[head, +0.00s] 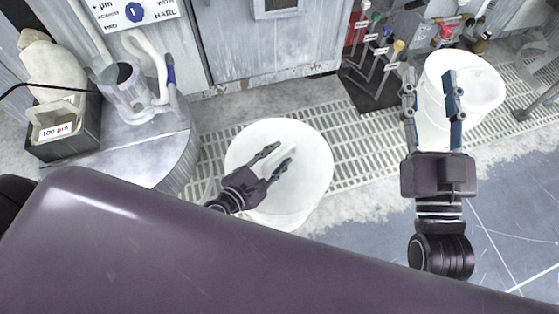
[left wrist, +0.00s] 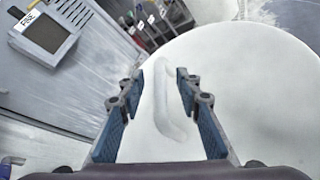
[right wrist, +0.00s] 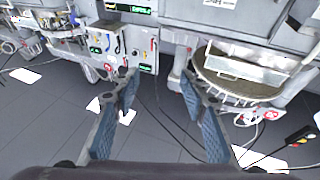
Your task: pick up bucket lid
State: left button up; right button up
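The bucket lid (head: 308,189) is a round white disc on top of a white bucket (head: 283,222) in the middle of the head view. A raised white handle (left wrist: 164,98) on the lid shows in the left wrist view, lying between the fingers. My left gripper (head: 275,158) is open over the lid, with its fingers on either side of the handle and a gap to each. My right gripper (head: 430,88) is open and empty; in the head view it overlaps a second white bucket (head: 478,80). In the right wrist view nothing lies between its fingers.
A grated drain strip (head: 361,160) runs across the floor behind the bucket. A round grey platen stand (head: 140,155) is at left, beside a dark bin (head: 70,135) labelled 100 µm. Valves and pipes (head: 385,45) stand at the back. Blue-grey floor at right is clear.

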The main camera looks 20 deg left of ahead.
pick_arm(q)
jog(key=shift+x, duration=1.35)
grip_shut()
pick_arm(e)
jog(key=shift+s+r+t+y, duration=0.2)
jog(key=shift+r+t, duration=0.05)
jog(key=shift+r, duration=0.3)
jog(key=shift+s+r+t+y, duration=0.2)
jog(key=shift+r+t, duration=0.05)
jog(key=shift+r, duration=0.3)
